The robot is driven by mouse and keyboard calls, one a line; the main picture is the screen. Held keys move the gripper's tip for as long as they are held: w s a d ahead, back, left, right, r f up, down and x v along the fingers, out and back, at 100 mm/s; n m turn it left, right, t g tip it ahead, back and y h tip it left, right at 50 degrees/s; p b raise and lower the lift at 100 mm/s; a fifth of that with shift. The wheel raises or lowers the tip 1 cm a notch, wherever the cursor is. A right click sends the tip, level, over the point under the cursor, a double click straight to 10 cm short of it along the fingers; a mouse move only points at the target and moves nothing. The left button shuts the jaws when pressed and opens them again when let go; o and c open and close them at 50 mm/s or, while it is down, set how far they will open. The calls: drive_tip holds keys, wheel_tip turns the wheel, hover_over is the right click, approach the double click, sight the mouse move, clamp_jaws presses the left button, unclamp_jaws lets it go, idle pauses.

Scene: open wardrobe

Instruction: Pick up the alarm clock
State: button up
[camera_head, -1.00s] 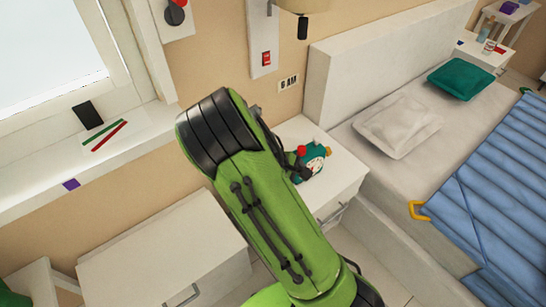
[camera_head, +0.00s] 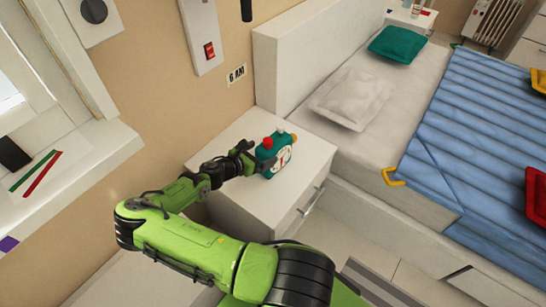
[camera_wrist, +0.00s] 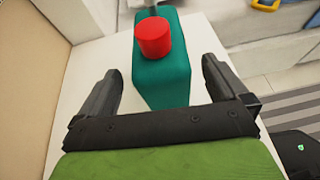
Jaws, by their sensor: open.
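The alarm clock (camera_head: 273,155) is teal with a pale dial and a red button on top. It stands on the white nightstand (camera_head: 228,142) beside the bed. In the wrist view the clock (camera_wrist: 163,75) stands just ahead, its red button towards me.
The bed (camera_head: 400,110) with a blue cover, a white pillow (camera_head: 352,97) and a teal pillow (camera_head: 399,43) is to the right. The wall (camera_head: 235,95) with a red switch (camera_head: 209,50) is close behind the nightstand. A windowsill (camera_head: 85,165) lies left.

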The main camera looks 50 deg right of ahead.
sight(270, 149)
drive_tip(key=b+x, duration=0.2)
drive_tip(key=x, duration=0.3)
drive_tip(key=shift+d+f, duration=0.1)
drive_tip(key=shift+d, duration=0.25)
drive_tip(key=shift+c, duration=0.3)
clamp_jaws()
